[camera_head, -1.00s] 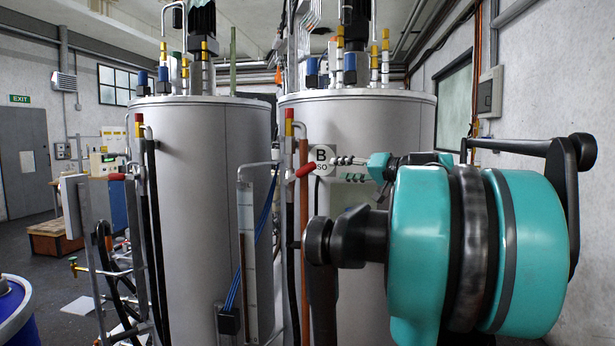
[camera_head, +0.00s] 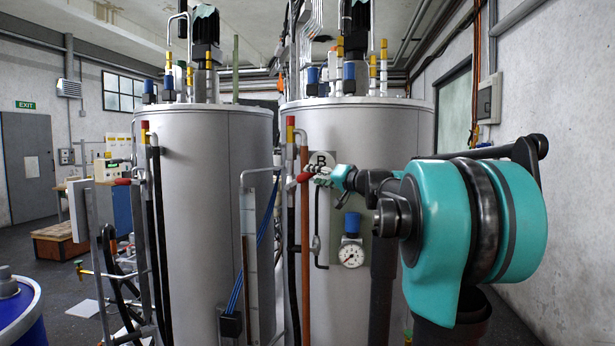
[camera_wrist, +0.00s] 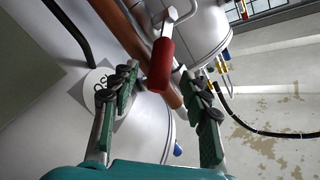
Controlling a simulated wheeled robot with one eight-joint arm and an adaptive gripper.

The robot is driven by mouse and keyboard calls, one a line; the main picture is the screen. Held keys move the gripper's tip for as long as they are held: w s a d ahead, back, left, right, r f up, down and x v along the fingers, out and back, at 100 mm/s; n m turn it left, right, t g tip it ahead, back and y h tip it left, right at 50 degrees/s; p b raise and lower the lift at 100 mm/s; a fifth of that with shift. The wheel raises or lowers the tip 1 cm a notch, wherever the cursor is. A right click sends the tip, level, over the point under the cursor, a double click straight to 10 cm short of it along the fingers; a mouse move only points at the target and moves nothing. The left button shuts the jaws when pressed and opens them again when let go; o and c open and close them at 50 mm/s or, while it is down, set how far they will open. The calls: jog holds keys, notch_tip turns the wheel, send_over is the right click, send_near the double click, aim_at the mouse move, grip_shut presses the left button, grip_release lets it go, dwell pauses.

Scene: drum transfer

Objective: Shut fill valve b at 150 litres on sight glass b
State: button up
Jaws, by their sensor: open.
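The red handle of fill valve b (camera_head: 303,177) is on the copper pipe in front of the right tank, beside the B plate (camera_head: 320,158). In the wrist view the red handle (camera_wrist: 161,64) lies between the spread green fingers of my gripper (camera_wrist: 161,82). The fingers are apart on both sides of it, with no clear contact. In the head view my gripper (camera_head: 321,176) is at the handle's right end. A narrow sight glass (camera_head: 258,250) stands between the tanks, seen nearly edge-on; its level and letter cannot be read.
The left tank (camera_head: 195,220) has its own red handle (camera_head: 122,182) and hoses. A pressure gauge (camera_head: 351,255) sits on the right tank below my arm. A blue drum (camera_head: 18,315) stands at lower left. The white wall (camera_head: 550,90) is close on the right.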

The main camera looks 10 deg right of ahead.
aim_at(301, 179)
jog(key=shift+x, duration=2.2)
grip_shut()
